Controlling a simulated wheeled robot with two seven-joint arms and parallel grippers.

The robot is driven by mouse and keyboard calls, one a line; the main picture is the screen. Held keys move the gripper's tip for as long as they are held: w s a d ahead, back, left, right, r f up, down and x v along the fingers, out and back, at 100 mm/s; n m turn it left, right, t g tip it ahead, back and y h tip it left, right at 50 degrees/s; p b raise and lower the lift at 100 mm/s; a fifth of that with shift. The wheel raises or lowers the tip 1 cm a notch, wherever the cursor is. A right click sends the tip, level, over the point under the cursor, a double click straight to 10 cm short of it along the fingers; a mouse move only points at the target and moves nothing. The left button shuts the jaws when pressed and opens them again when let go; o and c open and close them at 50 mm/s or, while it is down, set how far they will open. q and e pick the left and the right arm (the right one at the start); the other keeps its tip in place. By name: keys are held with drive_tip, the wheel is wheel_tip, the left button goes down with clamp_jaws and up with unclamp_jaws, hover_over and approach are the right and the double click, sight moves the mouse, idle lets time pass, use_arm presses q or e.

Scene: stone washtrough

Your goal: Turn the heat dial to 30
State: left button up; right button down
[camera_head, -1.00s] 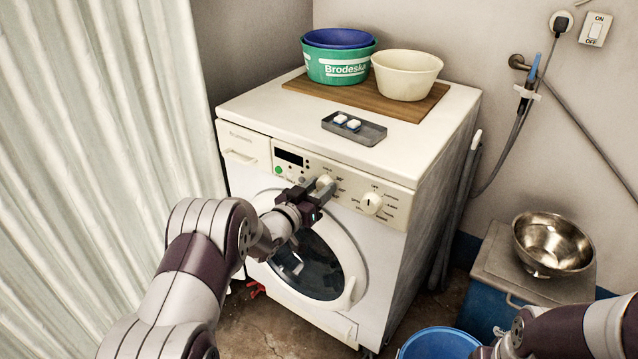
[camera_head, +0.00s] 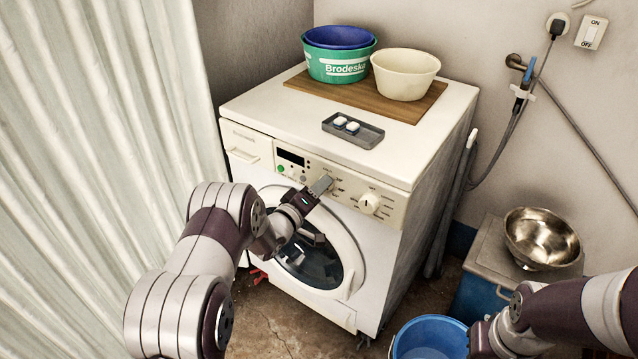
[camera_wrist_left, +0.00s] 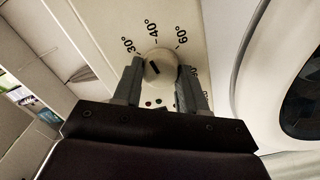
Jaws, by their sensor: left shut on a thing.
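The heat dial (camera_wrist_left: 160,68) is a round cream knob with a dark pointer mark on the washing machine's panel. In the left wrist view the mark slants toward the upper left, roughly toward the 30° label (camera_wrist_left: 130,45). The 40° and 60° labels stand above it. My left gripper (camera_wrist_left: 160,84) has one finger on each side of the dial and is shut on it. In the head view my left gripper (camera_head: 321,185) hides most of this dial. My right arm's end (camera_head: 485,336) is at the lower right; its fingers cannot be made out.
A second dial (camera_head: 369,203) sits right of the gripper. The washing machine (camera_head: 455,125) carries tubs (camera_head: 406,88) on a board and a grey tray (camera_head: 370,138). A blue bucket (camera_head: 405,345) stands near my right arm, and a metal bowl (camera_head: 541,240) behind it.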

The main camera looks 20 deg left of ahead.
use_arm(q)
drive_tip(key=shift+f+n+p, duration=0.1)
drive_tip(key=shift+n+p, duration=1.05)
drive_tip(key=shift+n, duration=2.05)
drive_tip(key=o, duration=1.1)
drive_tip(key=shift+c, duration=0.2)
drive_tip(key=p+v, duration=0.1)
drive_tip(key=v, duration=1.1)
drive_tip(key=shift+s+p, duration=0.35)
drive_tip(key=shift+a, duration=0.15)
